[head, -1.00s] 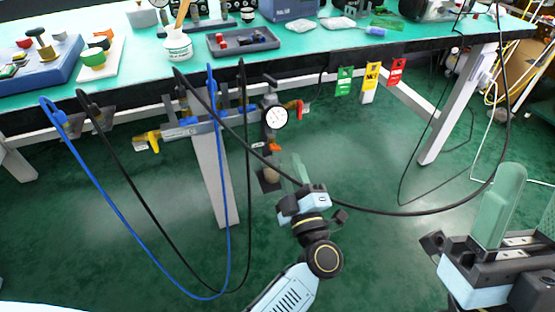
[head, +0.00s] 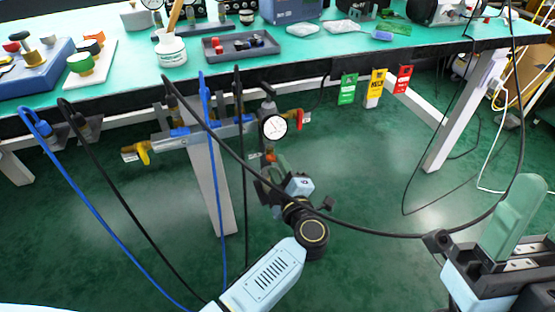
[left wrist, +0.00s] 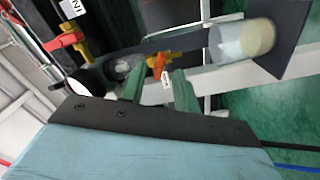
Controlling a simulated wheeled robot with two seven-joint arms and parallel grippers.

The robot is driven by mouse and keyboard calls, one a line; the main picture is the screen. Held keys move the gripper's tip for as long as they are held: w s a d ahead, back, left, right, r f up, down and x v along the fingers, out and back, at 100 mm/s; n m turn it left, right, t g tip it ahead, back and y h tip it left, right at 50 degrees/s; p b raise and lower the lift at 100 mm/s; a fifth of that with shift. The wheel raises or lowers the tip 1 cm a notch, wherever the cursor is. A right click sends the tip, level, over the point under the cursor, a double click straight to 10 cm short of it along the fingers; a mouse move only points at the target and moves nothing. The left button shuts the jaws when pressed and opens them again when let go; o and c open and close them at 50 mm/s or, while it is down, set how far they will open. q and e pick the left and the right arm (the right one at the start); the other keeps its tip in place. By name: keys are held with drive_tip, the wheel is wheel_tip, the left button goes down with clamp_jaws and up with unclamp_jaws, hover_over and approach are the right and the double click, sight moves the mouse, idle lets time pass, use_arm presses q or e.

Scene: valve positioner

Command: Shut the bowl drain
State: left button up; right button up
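My left gripper (head: 277,168) is under the table, just below the round white gauge (head: 274,127). In the left wrist view its green fingers (left wrist: 160,88) are apart. A small orange lever (left wrist: 160,64) with a white tag lies just beyond the fingertips, in line with the gap; I see no clear contact. Its orange also shows in the head view (head: 270,157). A clear bowl with a yellowish end (left wrist: 243,40) is to the right in the wrist view. In the head view the gripper mostly hides the bowl. My right gripper (head: 535,225) is at the lower right, empty, fingers apart.
Yellow (head: 142,150) and red (head: 298,115) valve handles sit at the ends of the pipe assembly. A black hose (head: 360,232) loops past my left wrist. A blue hose (head: 214,170) hangs left of it. Green, yellow and red tags (head: 376,88) hang from the table edge.

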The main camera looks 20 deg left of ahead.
use_arm(q)
drive_tip(key=shift+x, duration=0.85)
drive_tip(key=shift+c, duration=0.3)
clamp_jaws()
drive_tip(key=shift+n+p, duration=0.3)
drive_tip(key=shift+n, duration=0.7)
drive_tip(key=n, duration=0.3)
drive_tip(key=shift+n, duration=0.3)
drive_tip(key=shift+o, duration=0.3)
unclamp_jaws()
